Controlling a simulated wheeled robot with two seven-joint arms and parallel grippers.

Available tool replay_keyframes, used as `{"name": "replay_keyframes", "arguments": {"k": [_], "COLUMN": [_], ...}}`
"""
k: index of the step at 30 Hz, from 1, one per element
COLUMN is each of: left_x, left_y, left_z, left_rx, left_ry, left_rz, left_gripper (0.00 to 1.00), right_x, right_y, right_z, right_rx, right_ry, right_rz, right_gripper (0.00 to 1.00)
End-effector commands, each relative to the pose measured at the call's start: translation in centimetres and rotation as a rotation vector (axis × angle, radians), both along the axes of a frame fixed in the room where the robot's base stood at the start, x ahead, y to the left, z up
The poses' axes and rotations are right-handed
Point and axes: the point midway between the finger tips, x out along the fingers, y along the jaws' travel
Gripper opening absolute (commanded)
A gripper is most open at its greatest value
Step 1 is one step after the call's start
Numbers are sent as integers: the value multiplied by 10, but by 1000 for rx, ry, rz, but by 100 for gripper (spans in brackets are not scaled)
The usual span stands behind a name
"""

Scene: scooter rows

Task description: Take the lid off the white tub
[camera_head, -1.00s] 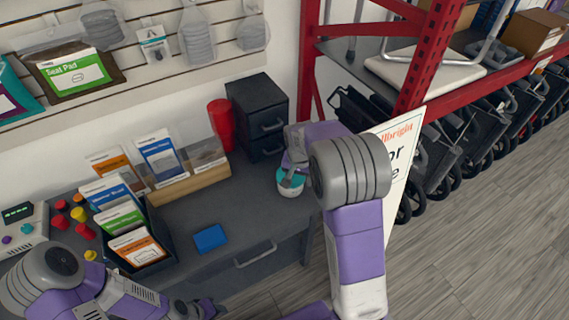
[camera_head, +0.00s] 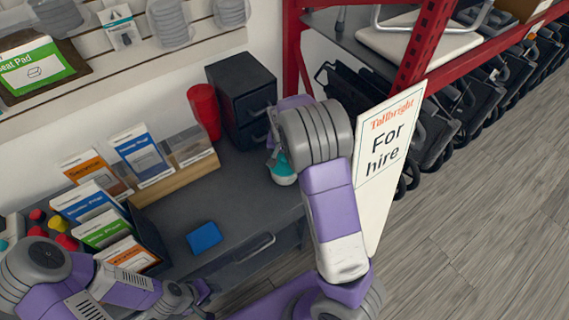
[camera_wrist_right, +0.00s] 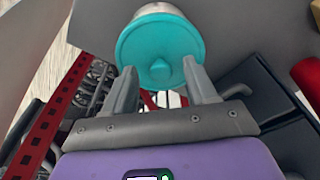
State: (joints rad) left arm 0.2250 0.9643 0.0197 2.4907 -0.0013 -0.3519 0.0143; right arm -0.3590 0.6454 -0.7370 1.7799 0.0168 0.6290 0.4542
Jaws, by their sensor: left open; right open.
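The white tub (camera_wrist_right: 170,9) shows its pale wall behind a round teal lid (camera_wrist_right: 158,46) in the right wrist view. In the head view the teal lid (camera_head: 283,171) is on the dark bench near its right end, and the tub is mostly hidden. My right gripper (camera_wrist_right: 160,72) is open, with one finger on each side of the lid's near edge; I cannot tell if they touch it. In the head view my right gripper (camera_head: 274,150) is partly hidden by its own arm. My left gripper (camera_head: 190,297) is low at the bench's front edge, away from the tub.
A dark drawer unit (camera_head: 242,100) and a red cup (camera_head: 204,112) stand behind the tub. A blue block (camera_head: 204,238) lies on the bench, left of the tub. A "For hire" sign (camera_head: 388,150) and a red rack (camera_head: 425,55) stand right of my right arm.

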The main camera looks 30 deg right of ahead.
Motion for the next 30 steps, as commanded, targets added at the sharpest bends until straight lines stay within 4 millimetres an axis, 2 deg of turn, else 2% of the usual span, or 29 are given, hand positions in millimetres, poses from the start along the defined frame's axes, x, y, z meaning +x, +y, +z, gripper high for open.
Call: {"name": "replay_keyframes", "arguments": {"k": [7,18,26,30], "left_x": [0,0,0,0], "left_y": [0,0,0,0], "left_z": [0,0,1,8], "left_rx": [0,0,0,0], "left_ry": [0,0,0,0], "left_rz": [0,0,0,0], "left_gripper": [43,43,43,43], "right_x": [1,1,1,1], "right_y": [0,0,0,0], "right_z": [-2,-2,1,20], "right_rx": [-1,0,-1,0], "right_ry": [-2,-1,-2,-5], "right_rz": [0,0,0,1], "right_gripper": [55,0,0,0]}}
